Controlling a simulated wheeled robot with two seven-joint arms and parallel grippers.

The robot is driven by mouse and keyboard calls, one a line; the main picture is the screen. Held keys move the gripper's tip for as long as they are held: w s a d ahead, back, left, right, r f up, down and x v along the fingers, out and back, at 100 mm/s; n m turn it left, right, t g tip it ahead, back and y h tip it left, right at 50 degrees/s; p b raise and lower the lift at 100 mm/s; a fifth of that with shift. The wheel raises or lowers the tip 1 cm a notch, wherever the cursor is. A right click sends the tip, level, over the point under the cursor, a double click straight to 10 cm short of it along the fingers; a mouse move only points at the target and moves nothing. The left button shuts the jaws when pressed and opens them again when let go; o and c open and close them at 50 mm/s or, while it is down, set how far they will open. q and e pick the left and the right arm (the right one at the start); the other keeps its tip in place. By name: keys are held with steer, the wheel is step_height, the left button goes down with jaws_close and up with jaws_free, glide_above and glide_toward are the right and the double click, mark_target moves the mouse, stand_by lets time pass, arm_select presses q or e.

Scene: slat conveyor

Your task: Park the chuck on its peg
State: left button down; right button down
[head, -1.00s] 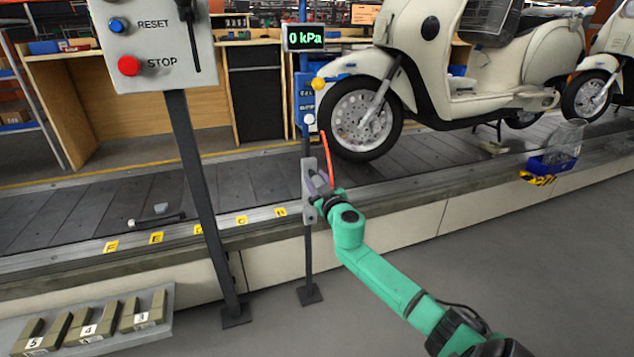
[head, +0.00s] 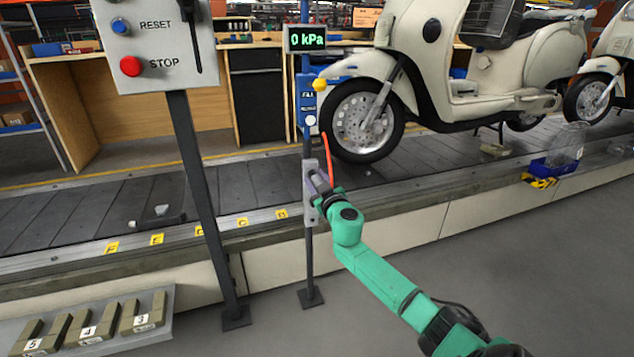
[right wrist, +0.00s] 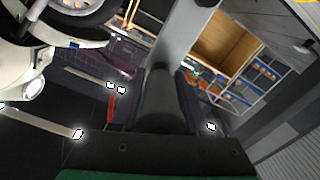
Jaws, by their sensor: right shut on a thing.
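My right gripper (head: 322,188) is at the light grey plate (head: 311,168) on the slim post, below the pressure display. In the right wrist view its fingers (right wrist: 162,100) are shut on a dark grey cylinder, the chuck (right wrist: 160,95). The chuck's far end points at a light grey upright surface (right wrist: 188,30). In the head view the gripper mostly hides the chuck. A red-orange hose (head: 325,152) curves up from beside the gripper. I cannot make out the peg, or tell whether the chuck touches it. My left gripper is not in view.
The display (head: 306,40) reads 0 kPa. A panel with RESET and STOP buttons (head: 155,45) stands left on a dark post. A cream scooter (head: 440,60) stands on the slat conveyor (head: 90,205) behind the plate. Numbered blocks (head: 88,328) lie on a shelf at lower left.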

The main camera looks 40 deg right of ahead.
steer(key=shift+c, duration=1.6)
jaws_free()
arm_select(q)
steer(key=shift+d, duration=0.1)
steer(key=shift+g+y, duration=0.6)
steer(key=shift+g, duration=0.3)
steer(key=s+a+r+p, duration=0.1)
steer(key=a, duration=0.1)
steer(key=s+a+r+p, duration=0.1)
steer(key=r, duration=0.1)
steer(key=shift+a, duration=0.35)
arm_select(e)
steer(key=v, duration=1.4)
steer(key=shift+s, duration=0.25)
steer(key=shift+a, duration=0.15)
